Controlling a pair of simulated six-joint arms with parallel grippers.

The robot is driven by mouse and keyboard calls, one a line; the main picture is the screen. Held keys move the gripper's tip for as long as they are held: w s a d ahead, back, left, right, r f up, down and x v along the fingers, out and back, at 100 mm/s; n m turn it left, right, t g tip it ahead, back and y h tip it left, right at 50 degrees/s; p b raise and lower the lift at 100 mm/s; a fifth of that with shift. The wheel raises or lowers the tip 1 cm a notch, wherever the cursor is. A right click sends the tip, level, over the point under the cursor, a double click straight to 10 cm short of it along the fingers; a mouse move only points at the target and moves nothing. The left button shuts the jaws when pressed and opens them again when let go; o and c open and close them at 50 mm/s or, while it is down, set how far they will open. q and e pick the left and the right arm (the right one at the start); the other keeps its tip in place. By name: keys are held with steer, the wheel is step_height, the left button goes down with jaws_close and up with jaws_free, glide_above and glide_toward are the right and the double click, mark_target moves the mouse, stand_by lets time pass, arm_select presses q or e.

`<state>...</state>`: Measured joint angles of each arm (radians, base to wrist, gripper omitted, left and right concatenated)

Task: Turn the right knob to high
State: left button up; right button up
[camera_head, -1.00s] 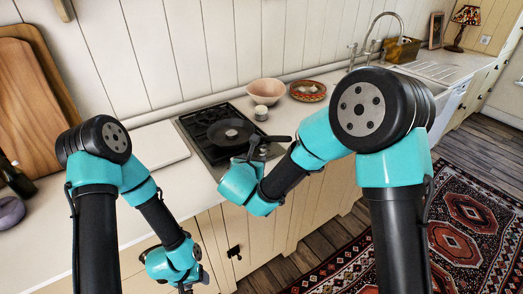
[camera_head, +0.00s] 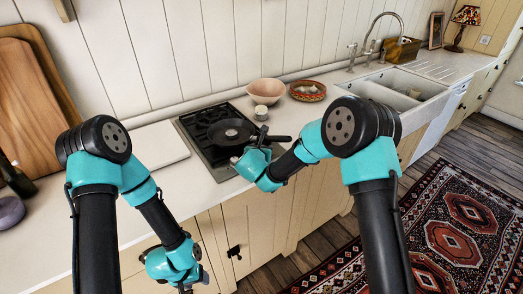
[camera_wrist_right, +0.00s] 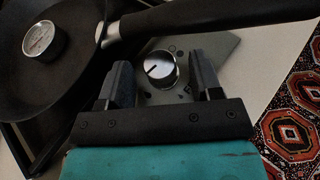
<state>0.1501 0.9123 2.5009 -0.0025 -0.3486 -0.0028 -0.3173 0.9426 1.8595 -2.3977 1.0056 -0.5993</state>
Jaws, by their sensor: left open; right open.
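The knob (camera_wrist_right: 160,69), a round silver dial with a dark pointer line, sits on the hob's metal front strip in the right wrist view. The line points to the upper right there. My right gripper (camera_wrist_right: 162,82) is open, with one dark finger on each side of the knob in this view. I cannot tell whether the fingers touch it. In the head view my right wrist is over the front of the hob (camera_head: 190,136), and it mostly hides its fingers and the knob. My left gripper (camera_head: 192,285) is open and low in front of the cabinets.
A black pan (camera_head: 229,132) stands on the hob, its handle (camera_wrist_right: 215,14) reaching past the knob. A small round dial-like object (camera_wrist_right: 39,38) shows over the pan. A white cup (camera_head: 261,113), pink bowl (camera_head: 266,91) and patterned dish (camera_head: 308,91) stand behind.

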steer(key=c, duration=0.9)
steer(key=shift+w+d+n+y, duration=0.1)
steer(key=shift+d+n+y, duration=0.05)
steer(key=shift+n+y, duration=0.2)
steer(key=shift+r+y, duration=0.1)
steer(key=shift+y, duration=0.15)
steer(key=shift+d+n+y, duration=0.1)
steer(key=shift+n+y, duration=0.8)
steer(key=shift+n, duration=0.05)
steer(key=o, duration=0.9)
